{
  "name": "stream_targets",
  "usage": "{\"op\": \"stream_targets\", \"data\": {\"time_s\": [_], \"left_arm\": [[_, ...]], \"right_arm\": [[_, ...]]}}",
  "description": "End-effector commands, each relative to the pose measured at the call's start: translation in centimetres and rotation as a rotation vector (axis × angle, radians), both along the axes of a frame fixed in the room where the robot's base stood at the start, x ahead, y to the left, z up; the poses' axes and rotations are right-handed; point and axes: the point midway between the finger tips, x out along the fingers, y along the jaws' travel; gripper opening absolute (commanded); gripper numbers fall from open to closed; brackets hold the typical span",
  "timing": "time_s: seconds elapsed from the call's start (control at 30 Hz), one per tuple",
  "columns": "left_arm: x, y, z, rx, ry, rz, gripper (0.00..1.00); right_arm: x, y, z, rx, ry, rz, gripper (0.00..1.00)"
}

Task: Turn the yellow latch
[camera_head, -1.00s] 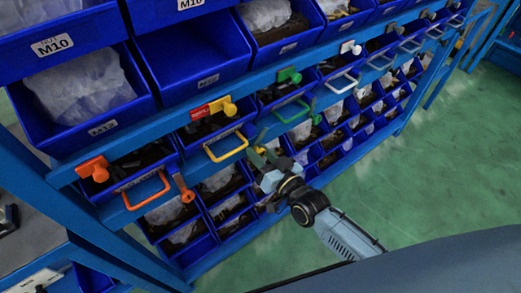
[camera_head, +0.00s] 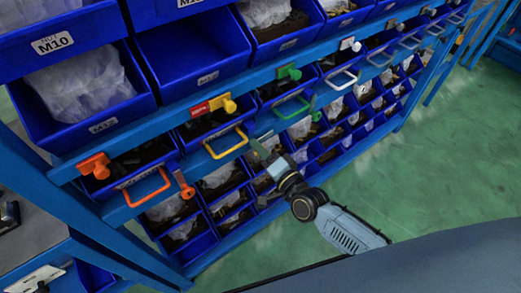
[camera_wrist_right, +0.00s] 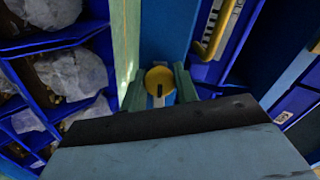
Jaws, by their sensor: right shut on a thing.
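The yellow latch shows in the right wrist view as a round yellow knob (camera_wrist_right: 160,76) with a dark slot, on a blue rail. It sits to the right of the yellow drawer handle (camera_head: 226,143) in the head view, where my gripper mostly hides it. My right gripper (camera_head: 264,146) is at the rail, shut on the latch. In the right wrist view its two greenish fingers (camera_wrist_right: 159,88) stand on either side of the knob. My left gripper is not in view.
An orange latch (camera_head: 183,185) hangs beside an orange handle (camera_head: 148,188). A green handle (camera_head: 291,108) is to the right. A yellow knob (camera_head: 229,104) sits on the upper rail. Blue bins (camera_head: 228,197) fill the rack below. Green floor (camera_head: 440,150) is clear at right.

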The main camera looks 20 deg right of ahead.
Motion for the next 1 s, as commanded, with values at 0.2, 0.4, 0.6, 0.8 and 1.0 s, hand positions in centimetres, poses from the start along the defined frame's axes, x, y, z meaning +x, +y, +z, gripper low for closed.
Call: {"op": "stream_targets", "data": {"time_s": [0.2, 0.4, 0.6, 0.8, 1.0], "left_arm": [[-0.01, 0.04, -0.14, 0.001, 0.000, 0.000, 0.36], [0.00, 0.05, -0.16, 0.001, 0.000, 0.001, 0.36], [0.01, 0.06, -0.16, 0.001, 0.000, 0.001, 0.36], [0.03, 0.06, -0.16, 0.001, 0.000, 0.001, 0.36], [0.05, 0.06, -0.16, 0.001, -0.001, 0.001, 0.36]], "right_arm": [[-0.04, 0.02, -0.10, 0.067, 0.027, 0.000, 0.07], [-0.04, 0.02, -0.09, 0.089, 0.035, 0.000, 0.07], [-0.04, 0.02, -0.09, 0.091, 0.036, 0.000, 0.07], [-0.04, 0.02, -0.09, 0.090, 0.035, 0.000, 0.35], [-0.03, 0.02, -0.05, 0.090, 0.034, 0.001, 0.52]]}}
